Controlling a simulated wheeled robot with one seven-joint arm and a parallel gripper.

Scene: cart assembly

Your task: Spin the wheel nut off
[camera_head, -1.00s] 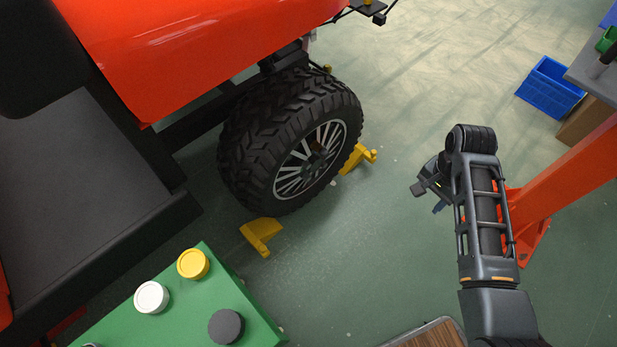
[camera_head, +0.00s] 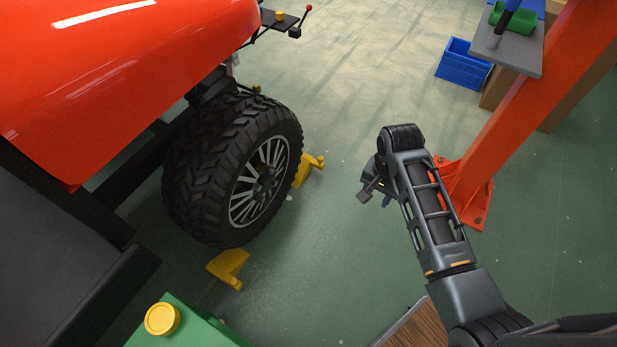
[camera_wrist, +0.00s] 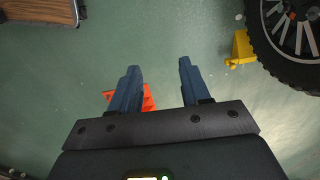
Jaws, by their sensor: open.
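The cart's black wheel (camera_head: 232,168) has a knobbly tyre and a silver spoked rim, and stands on the floor at the left in the head view. The hub (camera_head: 262,183) at the rim's centre is dark; the wheel nut is too small to make out there. My gripper (camera_head: 375,190) is to the right of the wheel, apart from it, with clear floor between. In the wrist view my gripper (camera_wrist: 157,82) has its two blue fingers apart with nothing between them. The wheel also shows in the wrist view (camera_wrist: 290,40), cut off at the upper right.
Yellow chocks (camera_head: 228,268) sit in front of and behind the wheel. An orange post (camera_head: 500,130) rises behind my arm, its foot bolted to the floor. A blue bin (camera_head: 463,66) stands at the back. A green box (camera_head: 180,328) with a yellow button is at the front left.

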